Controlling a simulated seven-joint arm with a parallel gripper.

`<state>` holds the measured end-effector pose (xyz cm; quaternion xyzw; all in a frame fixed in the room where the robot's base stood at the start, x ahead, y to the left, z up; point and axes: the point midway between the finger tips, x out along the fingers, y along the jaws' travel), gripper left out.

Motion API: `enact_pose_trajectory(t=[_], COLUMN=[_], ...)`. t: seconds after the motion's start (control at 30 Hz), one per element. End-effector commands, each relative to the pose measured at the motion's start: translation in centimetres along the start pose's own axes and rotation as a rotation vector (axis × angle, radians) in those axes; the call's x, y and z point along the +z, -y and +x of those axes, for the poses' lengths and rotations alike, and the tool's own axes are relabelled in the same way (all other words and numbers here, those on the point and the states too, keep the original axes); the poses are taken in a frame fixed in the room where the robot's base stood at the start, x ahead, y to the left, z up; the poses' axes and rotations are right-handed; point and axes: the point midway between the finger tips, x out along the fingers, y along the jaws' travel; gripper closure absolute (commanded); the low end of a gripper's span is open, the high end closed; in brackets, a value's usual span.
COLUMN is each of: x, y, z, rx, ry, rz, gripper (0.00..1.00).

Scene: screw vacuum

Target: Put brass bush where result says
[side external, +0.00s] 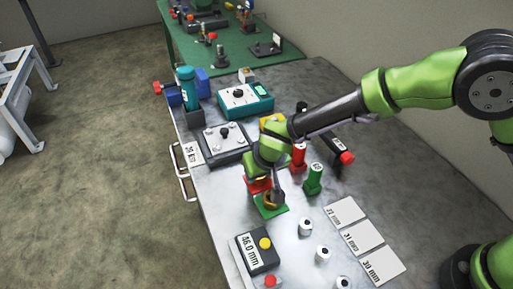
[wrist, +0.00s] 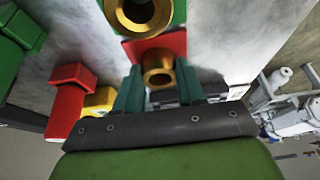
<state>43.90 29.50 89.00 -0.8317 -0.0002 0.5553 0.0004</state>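In the wrist view a small brass bush (wrist: 158,77) lies between the teal fingers of my gripper (wrist: 160,84), with a red plate (wrist: 173,41) behind it. I cannot tell whether the fingers press on it. A second, larger-looking brass bush (wrist: 146,25) is over a green plate (wrist: 179,12) at the top of that view. In the side view my gripper (side external: 272,203) is low at the green plate (side external: 283,210), and the red plate (side external: 252,187) is just behind. The gauge (side external: 258,254) has a yellow button and a display that appears to read 46.0 mm.
Three white cards with small mm labels (side external: 362,238) lie at the right front. Several small white knobs (side external: 305,227) stand in front. Red (side external: 298,155) and green (side external: 314,179) posts stand close beside the gripper. A grey box (side external: 223,141) and a teal box (side external: 246,101) stand farther back.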

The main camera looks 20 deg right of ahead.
Motion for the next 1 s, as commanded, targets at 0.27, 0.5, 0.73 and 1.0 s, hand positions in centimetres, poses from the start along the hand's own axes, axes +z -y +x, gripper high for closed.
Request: enact_pose_trajectory(t=[0.27, 0.5, 0.73, 1.0], x=[0.0, -0.2, -0.2, -0.1], y=[0.0, 0.0, 0.1, 0.1], z=[0.0, -0.4, -4.3, -9.9], rx=[0.000, -0.001, -0.004, -0.003], ry=[0.001, -0.001, -0.003, -0.002], rz=[0.000, 0.001, 0.000, -0.001], gripper=[0.36, 0.36, 0.36, 0.36])
